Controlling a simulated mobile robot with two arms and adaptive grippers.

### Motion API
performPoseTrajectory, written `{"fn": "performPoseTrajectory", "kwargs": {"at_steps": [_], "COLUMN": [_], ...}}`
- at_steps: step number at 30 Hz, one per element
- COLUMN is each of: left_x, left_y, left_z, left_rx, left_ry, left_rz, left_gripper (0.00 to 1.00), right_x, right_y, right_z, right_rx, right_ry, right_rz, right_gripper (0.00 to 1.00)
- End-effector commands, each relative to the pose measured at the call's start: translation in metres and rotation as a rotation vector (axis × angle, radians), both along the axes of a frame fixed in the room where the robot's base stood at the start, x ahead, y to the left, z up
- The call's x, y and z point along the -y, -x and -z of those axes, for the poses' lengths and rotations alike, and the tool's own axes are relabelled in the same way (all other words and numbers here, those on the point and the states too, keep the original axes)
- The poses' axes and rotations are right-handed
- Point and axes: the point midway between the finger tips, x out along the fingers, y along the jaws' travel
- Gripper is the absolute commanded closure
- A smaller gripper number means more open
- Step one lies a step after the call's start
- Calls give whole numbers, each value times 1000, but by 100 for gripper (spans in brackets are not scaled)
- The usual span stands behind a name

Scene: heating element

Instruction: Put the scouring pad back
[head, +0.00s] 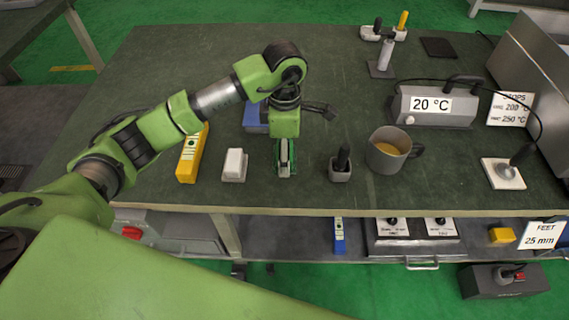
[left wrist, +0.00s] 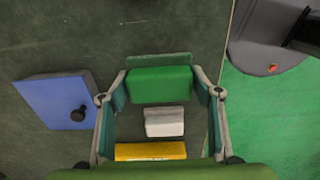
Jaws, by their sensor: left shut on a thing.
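My left gripper (head: 285,165) is low over the table (head: 240,55), near its front edge. In the left wrist view, its two fingers stand on either side of a green scouring pad (left wrist: 160,86), and the gripper is shut on it. In the head view the gripper largely hides the pad. I cannot tell whether the pad touches the table. A white block (head: 234,165) lies just left of the gripper and shows in the left wrist view (left wrist: 165,121). My right gripper is in neither view.
A yellow device (head: 191,158) lies left of the white block. A blue item (head: 255,117) lies behind the gripper. To the right stand a small dark holder (head: 340,168), a mug (head: 390,150) with brownish contents and a grey unit (head: 435,107) reading 20 °C. The table's back left is clear.

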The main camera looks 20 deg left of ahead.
Motion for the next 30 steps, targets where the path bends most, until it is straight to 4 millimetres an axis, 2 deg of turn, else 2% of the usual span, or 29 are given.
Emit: {"fn": "performPoseTrajectory", "kwargs": {"at_steps": [10, 24, 25, 26, 30], "left_x": [0, 0, 0, 0, 0], "left_y": [0, 0, 0, 0, 0], "left_z": [39, 43, 43, 42, 42], "left_rx": [-1, 2, 2, 2, 1], "left_ry": [-1, -1, -1, -1, 0], "left_rz": [1, 2, 2, 2, 2], "left_gripper": [62, 62, 34, 26, 25], "right_x": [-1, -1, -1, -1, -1], "right_y": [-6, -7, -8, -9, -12], "right_z": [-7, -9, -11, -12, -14], "right_rx": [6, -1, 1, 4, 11], "right_ry": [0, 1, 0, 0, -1], "right_rz": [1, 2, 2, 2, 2], "right_gripper": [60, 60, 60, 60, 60]}}
